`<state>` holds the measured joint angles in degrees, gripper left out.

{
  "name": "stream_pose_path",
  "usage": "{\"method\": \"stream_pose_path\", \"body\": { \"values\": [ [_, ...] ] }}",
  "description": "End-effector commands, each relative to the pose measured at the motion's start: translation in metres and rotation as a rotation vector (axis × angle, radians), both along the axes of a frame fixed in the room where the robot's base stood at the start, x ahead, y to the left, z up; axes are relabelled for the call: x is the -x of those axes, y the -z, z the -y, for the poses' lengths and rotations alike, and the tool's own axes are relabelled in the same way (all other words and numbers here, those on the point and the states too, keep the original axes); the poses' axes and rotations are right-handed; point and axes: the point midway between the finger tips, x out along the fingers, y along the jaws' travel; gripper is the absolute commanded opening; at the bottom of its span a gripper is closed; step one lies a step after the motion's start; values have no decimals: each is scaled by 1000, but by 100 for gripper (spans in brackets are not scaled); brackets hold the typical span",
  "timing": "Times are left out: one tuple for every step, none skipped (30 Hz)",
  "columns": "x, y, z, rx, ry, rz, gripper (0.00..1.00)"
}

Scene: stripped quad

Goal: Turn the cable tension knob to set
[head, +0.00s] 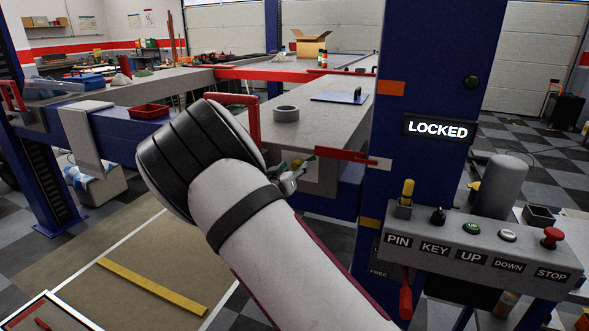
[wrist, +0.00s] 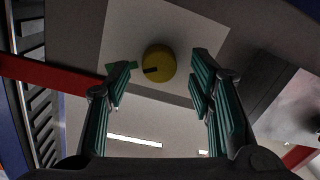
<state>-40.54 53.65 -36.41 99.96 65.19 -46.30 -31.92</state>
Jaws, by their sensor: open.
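The cable tension knob (wrist: 160,62) is a round yellow knob on a pale plate (wrist: 195,28) in the wrist view. Its dark pointer line points left, roughly toward a green mark (wrist: 113,67) at the plate's left side. The left finger partly covers that mark. My gripper (wrist: 163,70) is open and empty, with one finger on each side of the knob as seen in this view. I cannot tell how far the fingertips are from it. In the head view my gripper (head: 290,181) is mostly hidden behind my arm, beside the lift runway's end.
A blue post (head: 420,75) with a LOCKED display (head: 437,129) stands right of my arm. A control box (head: 485,245) with PIN, KEY, UP, DOWN and STOP controls is in front. A grey tape roll (head: 286,114) lies on the runway (head: 335,120). A red bar (wrist: 60,82) crosses left of the knob.

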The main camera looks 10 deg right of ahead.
Motion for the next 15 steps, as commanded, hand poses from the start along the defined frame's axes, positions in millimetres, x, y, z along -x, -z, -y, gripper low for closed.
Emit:
{"method": "stream_pose_path", "body": {
  "values": [
    [6, -1, -5, -2, -2, -1, 49],
    [11, -1, -8, -1, -2, 0, 49],
    [17, -1, -13, -2, -2, -1, 49],
    [22, -2, -16, -2, -2, -1, 49],
    [28, -2, -19, -1, -2, -1, 49],
    [35, -3, -25, -1, -3, -1, 49],
    [40, -3, -28, -1, -3, -2, 49],
    [45, -3, -32, -1, -3, -1, 49],
    [52, -3, -36, -2, -2, -1, 49],
    [56, -4, -39, -2, -2, -1, 49],
    [61, -4, -42, -1, -3, -2, 49],
    [67, -4, -46, -1, -3, -1, 49],
    [70, -4, -48, -1, -2, -1, 49],
    [74, -5, -50, -1, -2, -1, 49],
    [78, -5, -54, 0, -2, 0, 49]
  ]
}}
